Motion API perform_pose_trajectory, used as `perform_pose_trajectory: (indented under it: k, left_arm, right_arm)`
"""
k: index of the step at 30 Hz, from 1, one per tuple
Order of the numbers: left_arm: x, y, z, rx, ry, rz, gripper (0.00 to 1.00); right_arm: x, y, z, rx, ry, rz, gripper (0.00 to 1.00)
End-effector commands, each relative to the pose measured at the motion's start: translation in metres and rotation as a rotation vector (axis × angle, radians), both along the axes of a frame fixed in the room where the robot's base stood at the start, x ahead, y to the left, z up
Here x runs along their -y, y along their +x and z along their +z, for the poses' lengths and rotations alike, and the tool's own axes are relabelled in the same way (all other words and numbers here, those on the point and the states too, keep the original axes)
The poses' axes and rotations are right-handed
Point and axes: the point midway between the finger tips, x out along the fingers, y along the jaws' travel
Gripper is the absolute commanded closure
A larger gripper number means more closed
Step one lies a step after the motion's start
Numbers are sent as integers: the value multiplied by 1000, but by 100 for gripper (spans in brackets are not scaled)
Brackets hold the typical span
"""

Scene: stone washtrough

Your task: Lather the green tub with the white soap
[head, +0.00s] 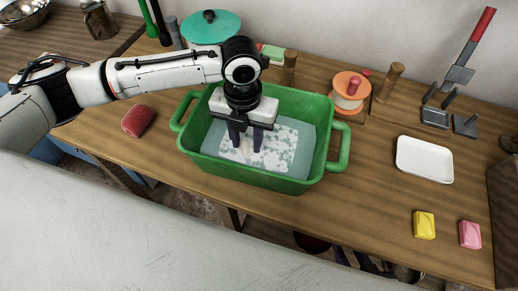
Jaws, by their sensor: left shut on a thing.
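The green tub (333,168) stands on the wooden table, with a handle on each side. Inside it is a blue-grey bottom or water (297,160) with a patch of white, foam-like blotches (283,135). My left gripper (250,143) reaches down into the tub, its dark fingers over the white patch. It is shut on a small pale thing, probably the white soap (246,144), mostly hidden between the fingers. My right gripper is not in view.
A white tray (425,160) lies right of the tub, with yellow soap (424,225) and pink soap (470,234) in front. A red sponge (138,120) lies left. Behind stand a teal-lidded pot (211,27) and an orange spool-like thing (351,85).

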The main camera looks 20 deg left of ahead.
Motion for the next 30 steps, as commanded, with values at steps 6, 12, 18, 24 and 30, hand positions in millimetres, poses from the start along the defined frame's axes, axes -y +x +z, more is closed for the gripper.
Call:
perform_pose_trajectory:
  k: [6,12,18,24,30]
  left_arm:
    - [17,1,0,0,-3,-3,95]
    - [44,2,0,0,-1,-3,95]
    - [60,2,0,1,0,0,95]
    - [60,2,0,1,1,0,95]
    - [61,3,6,2,-1,1,95]
  right_arm:
    - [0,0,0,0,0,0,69]
    - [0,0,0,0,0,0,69]
    - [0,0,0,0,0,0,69]
    - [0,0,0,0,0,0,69]
    - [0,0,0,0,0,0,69]
